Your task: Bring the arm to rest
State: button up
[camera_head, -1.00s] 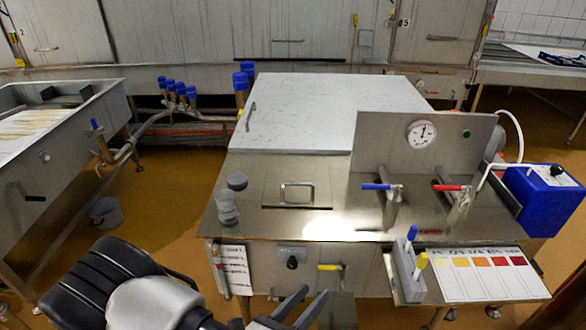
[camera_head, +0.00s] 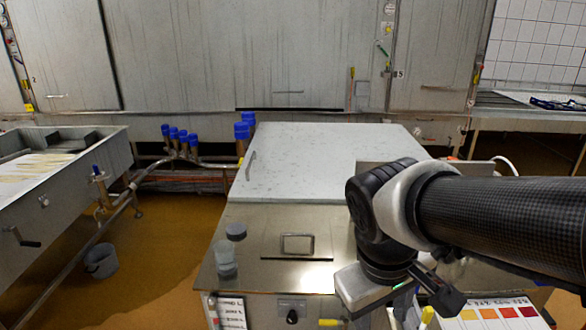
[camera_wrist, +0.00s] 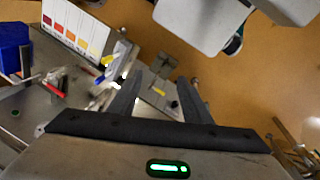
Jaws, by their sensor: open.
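My arm reaches in from the right in the head view and covers the right part of the steel vat station. My gripper (camera_head: 430,292) hangs in front of the station's front edge, close to the colour chart (camera_head: 490,312). In the wrist view my gripper (camera_wrist: 160,82) has its two dark fingers apart with nothing between them. The colour chart (camera_wrist: 75,30) and the holder with blue and yellow pens (camera_wrist: 115,68) lie left of the fingers there. My arm hides most of the gauge panel and the valve handles in the head view.
A clear jar (camera_head: 226,260) and a dark lid (camera_head: 236,231) stand at the station's left edge. The grey vat lid (camera_head: 320,165) is behind. A steel trough (camera_head: 95,165) and a bucket (camera_head: 101,262) are at left. Floor between trough and station is clear.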

notch_tip(320, 180, up, 22)
jog(key=m+t+y+p, duration=0.2)
jog(key=m+t+p, duration=0.1)
jog(key=p, duration=1.1)
jog(key=shift+s+f+m+t+p, duration=0.25)
jog(key=shift+s+m+t+p, duration=0.15)
jog(key=shift+m, duration=0.3)
jog(key=shift+d, duration=0.1)
